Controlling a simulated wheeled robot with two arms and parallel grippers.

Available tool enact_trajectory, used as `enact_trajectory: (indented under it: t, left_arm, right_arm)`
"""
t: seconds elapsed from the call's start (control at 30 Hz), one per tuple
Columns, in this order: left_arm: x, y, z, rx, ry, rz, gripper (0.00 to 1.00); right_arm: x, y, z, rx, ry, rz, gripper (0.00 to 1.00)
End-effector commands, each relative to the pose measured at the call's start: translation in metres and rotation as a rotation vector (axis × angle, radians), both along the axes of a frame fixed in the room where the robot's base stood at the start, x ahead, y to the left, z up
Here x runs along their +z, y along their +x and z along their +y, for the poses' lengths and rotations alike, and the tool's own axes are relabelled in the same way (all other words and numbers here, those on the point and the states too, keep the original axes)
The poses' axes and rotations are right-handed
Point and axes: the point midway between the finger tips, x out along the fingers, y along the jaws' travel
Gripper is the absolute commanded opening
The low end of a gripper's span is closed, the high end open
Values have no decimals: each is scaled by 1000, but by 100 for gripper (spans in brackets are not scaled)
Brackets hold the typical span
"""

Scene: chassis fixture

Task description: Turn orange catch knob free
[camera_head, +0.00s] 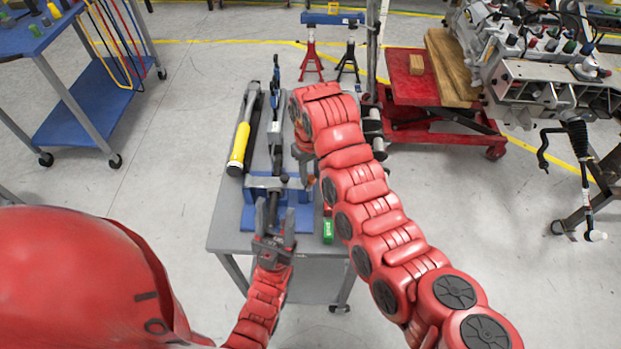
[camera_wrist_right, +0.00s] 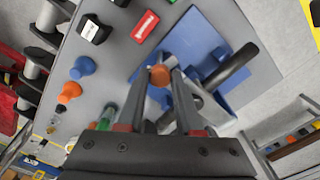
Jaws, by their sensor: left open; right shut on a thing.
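The orange catch knob (camera_wrist_right: 160,75) is in the right wrist view, in front of a blue fixture (camera_wrist_right: 200,45). My right gripper (camera_wrist_right: 159,82) is shut on the knob, with a fingertip at each side. In the head view the blue fixture (camera_head: 302,216) stands on the grey cart top, and my right gripper (camera_head: 303,166) is at its right side, partly under my red arm. A black bar (camera_head: 273,206) juts from the fixture toward me. My left gripper (camera_head: 274,235) is open around or just above its near end; I cannot tell if it touches.
A yellow-handled tool (camera_head: 240,148) lies on the grey cart (camera_head: 227,215), left of the fixture. Blue and orange knobbed pieces (camera_wrist_right: 69,92) stand on the cart in the wrist view. Floor to the left is clear.

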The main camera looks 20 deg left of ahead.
Motion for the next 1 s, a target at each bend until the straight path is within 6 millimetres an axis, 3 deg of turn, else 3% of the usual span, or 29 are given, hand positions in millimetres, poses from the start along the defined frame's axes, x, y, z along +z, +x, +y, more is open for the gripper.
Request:
enact_trajectory:
  t: [0.33,0.9,0.93,1.0]
  left_arm:
    - [-15,0,0,0,0,0,50]
    - [-17,0,0,0,0,0,50]
    - [-17,0,0,0,0,0,50]
    - [-17,0,0,0,0,0,50]
  right_arm:
    - [-2,0,-1,151,-2,1,0]
    - [-1,-1,0,183,-2,3,0]
    - [-1,-1,0,183,-2,3,36]
    - [-1,-1,0,183,-2,3,49]
